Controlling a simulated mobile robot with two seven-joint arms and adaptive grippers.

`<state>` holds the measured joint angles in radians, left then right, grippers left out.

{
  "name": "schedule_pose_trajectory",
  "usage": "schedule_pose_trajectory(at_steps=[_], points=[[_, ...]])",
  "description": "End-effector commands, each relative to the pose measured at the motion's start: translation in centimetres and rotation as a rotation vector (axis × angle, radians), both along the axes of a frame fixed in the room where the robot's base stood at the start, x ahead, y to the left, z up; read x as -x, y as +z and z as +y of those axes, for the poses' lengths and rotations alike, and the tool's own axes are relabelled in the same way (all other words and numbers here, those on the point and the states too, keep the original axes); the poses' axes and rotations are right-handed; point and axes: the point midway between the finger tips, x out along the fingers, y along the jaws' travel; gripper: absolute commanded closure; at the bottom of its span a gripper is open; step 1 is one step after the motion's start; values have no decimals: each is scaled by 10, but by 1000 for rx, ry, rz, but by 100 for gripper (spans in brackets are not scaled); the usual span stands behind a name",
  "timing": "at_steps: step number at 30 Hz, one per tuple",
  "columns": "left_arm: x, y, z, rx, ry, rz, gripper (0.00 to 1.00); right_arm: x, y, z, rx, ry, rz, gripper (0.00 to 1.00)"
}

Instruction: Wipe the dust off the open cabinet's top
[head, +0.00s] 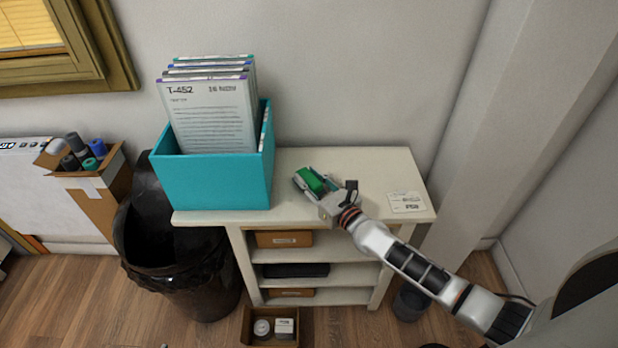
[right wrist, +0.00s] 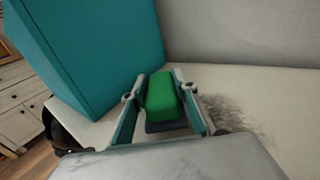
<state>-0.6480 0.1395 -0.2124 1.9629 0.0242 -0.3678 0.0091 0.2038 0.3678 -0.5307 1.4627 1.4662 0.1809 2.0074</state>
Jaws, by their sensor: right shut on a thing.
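The open cabinet (head: 342,160) is white with open shelves, and its top is partly covered by a teal box and a label. My right gripper (head: 310,182) is over the middle of the top, just right of the teal box. It is shut on a green block with a dark base (right wrist: 163,98), which looks like a wiper, at or close above the surface. In the right wrist view a grey dust patch (right wrist: 240,116) lies on the top, right of the fingers. My left gripper is not in view.
The teal box (head: 213,182) holding upright documents stands on the top's left part. A white label card (head: 405,202) lies at the right end. A black bin (head: 180,265) stands left of the cabinet, and a wall rises behind it. The right part of the top is mostly clear.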

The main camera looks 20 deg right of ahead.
Motion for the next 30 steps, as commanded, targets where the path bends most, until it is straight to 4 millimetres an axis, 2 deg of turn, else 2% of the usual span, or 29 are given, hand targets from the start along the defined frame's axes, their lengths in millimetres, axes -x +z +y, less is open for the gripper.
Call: schedule_pose_trajectory(at_steps=[19,30], points=[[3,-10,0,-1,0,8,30,0,-7,-2,1,0,0,90],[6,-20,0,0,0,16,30,7,-8,-27,0,-2,1,90]])
